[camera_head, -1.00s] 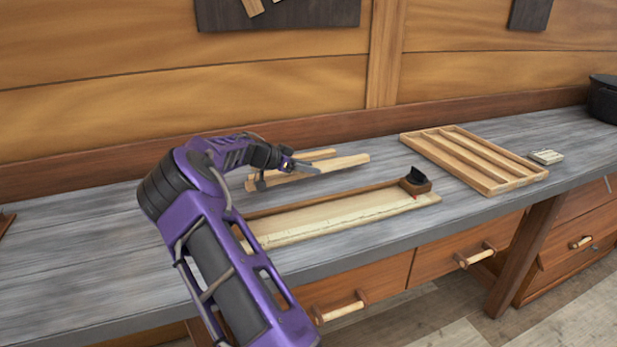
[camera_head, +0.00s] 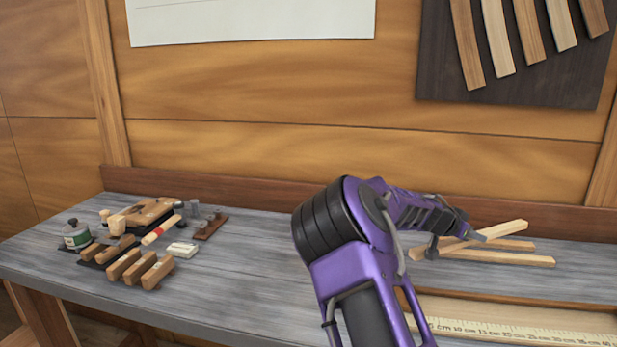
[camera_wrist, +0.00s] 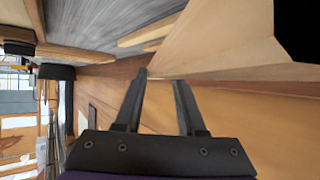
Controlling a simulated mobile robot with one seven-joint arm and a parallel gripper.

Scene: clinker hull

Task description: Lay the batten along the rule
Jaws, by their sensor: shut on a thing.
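A pale wooden batten (camera_head: 508,229) is in the jaws of my gripper (camera_head: 455,243), at the right of the head view. It slants up to the right, across the line of the other battens; the gripper hides its middle. In the wrist view my gripper (camera_wrist: 165,79) points at a pale wooden piece (camera_wrist: 225,40), large and close, reaching to the upper right. The rule (camera_head: 520,331), with printed centimetre marks, lies along the bench's front at the lower right, and its right end is cut off.
Another batten (camera_head: 515,258) lies on the bench behind the rule, with one more (camera_head: 515,244) behind it. Wooden blocks (camera_head: 140,268), a tin (camera_head: 76,235) and tools stand at the left. The grey bench (camera_head: 240,275) between them and my arm is clear.

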